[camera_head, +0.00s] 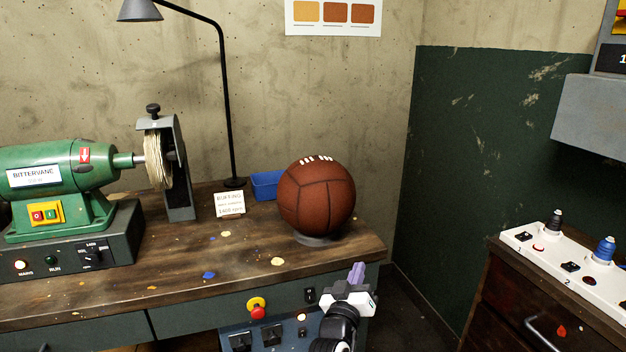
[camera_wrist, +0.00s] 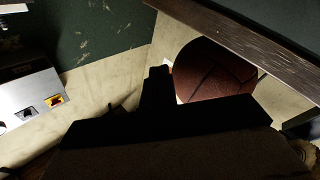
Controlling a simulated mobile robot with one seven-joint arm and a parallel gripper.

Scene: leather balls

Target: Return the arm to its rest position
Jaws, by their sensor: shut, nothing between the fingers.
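My gripper (camera_head: 357,274) is shut and empty in the head view. It is in front of the workbench's right front corner, with its purple fingertips pointing up. A brown leather ball (camera_head: 316,195) with white laces rests on a low round stand (camera_head: 318,240) on the bench, above and left of my gripper in the picture. In the wrist view my gripper (camera_wrist: 158,72) is a dark silhouette, and the ball (camera_wrist: 214,72) shows behind it, partly covered by it and by a dark wooden edge.
The wooden workbench (camera_head: 180,275) holds a green buffing machine (camera_head: 65,180), a lamp (camera_head: 222,90), a small card (camera_head: 229,204) and a blue tray (camera_head: 266,184). A red button (camera_head: 257,309) is on its front. A cabinet with a white switch panel (camera_head: 570,262) stands right, across a gap.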

